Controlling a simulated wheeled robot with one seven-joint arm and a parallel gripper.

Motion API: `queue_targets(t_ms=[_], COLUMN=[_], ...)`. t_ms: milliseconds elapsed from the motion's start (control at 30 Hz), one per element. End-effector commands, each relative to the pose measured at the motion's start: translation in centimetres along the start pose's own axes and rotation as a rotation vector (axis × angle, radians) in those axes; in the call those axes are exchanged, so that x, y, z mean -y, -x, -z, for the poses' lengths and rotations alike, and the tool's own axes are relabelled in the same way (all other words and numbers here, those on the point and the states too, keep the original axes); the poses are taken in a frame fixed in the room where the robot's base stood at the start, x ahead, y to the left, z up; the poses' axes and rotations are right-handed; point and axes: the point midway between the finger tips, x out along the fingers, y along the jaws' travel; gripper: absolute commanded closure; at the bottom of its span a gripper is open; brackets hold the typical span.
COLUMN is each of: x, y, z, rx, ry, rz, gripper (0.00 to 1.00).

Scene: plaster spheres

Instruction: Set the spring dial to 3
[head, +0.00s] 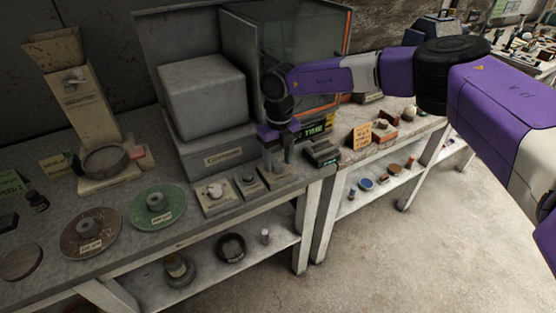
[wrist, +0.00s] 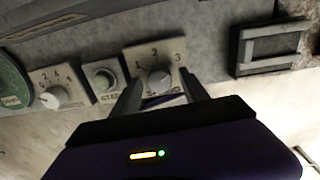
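A dial plate marked 1, 2, 3 (wrist: 143,56) is in the wrist view, with a round grey knob (wrist: 160,79) at its middle. I take it for the spring dial, but I cannot read its name. In the head view this dial (head: 281,180) is the rightmost of three small panels at the bench front. My gripper (head: 277,164) points down over it. In the wrist view my gripper (wrist: 163,88) is open, with one finger on each side of the knob. I cannot tell whether they touch it, or where the knob points.
To the left are a START button panel (wrist: 105,78) and another numbered dial (wrist: 52,96). A dark framed device (wrist: 268,48) lies close on the right. A grey machine (head: 205,100) stands behind. Green (head: 140,212) and brown (head: 73,238) discs lie left.

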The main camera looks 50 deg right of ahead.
Motion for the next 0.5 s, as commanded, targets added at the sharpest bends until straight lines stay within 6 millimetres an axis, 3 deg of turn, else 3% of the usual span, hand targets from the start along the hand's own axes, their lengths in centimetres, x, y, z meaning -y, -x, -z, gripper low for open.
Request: queue_targets(t_ms=[333, 500], x=[0.0, 0.1], y=[0.1, 1.9], z=[0.0, 0.0], rx=[-0.001, 0.001], ry=[0.002, 0.002], rz=[0.0, 0.001], gripper=[0.45, 0.45])
